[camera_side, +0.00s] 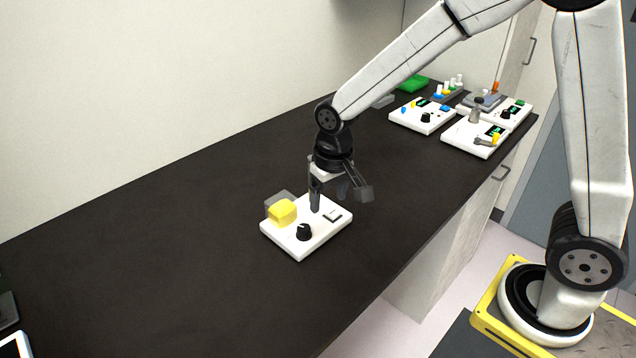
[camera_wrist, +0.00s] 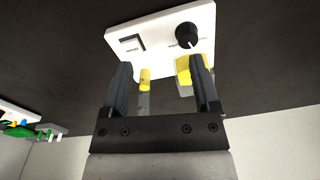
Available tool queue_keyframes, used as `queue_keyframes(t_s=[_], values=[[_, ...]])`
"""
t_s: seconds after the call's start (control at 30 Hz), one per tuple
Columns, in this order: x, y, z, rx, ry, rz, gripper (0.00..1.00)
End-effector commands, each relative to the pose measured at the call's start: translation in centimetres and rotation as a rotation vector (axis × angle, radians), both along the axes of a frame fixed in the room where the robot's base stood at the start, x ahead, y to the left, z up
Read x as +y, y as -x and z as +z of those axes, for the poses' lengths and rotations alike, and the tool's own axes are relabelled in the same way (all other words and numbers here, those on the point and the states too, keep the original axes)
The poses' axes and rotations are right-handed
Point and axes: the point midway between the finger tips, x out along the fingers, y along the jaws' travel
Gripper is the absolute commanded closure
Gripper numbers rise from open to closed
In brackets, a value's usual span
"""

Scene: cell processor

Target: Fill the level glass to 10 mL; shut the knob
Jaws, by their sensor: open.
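The white unit (camera_side: 318,236) stands on the dark bench in the side view, and its plate also shows at the top of the wrist view (camera_wrist: 160,32). Its black knob (camera_side: 304,232) appears in the wrist view (camera_wrist: 187,36) with a white pointer mark. The level glass (camera_wrist: 145,80) is a narrow clear column, yellow in the part nearer the plate and clear beyond. In the side view my gripper largely hides it. My gripper (camera_wrist: 162,66) is open over the unit, its fingers apart and off the knob. I cannot read the glass's level in mL.
A clear tank with yellow liquid (camera_side: 282,212) stands at the unit's left; a finger partly covers it in the wrist view. A square switch (camera_side: 332,215) sits on the plate. Other white units (camera_side: 423,116) stand at the bench's far end. The bench around the unit is clear.

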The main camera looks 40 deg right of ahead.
Motion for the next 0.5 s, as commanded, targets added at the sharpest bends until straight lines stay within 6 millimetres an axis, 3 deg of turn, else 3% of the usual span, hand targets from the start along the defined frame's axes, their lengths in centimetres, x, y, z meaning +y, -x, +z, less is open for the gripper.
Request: queue_keyframes(t_s=[0.2,0.5], values=[[2.5,-2.9,-0.2,0.052,0.005,-0.049,0.21],[3.4,-3.8,-0.2,0.072,0.008,-0.069,0.21]])
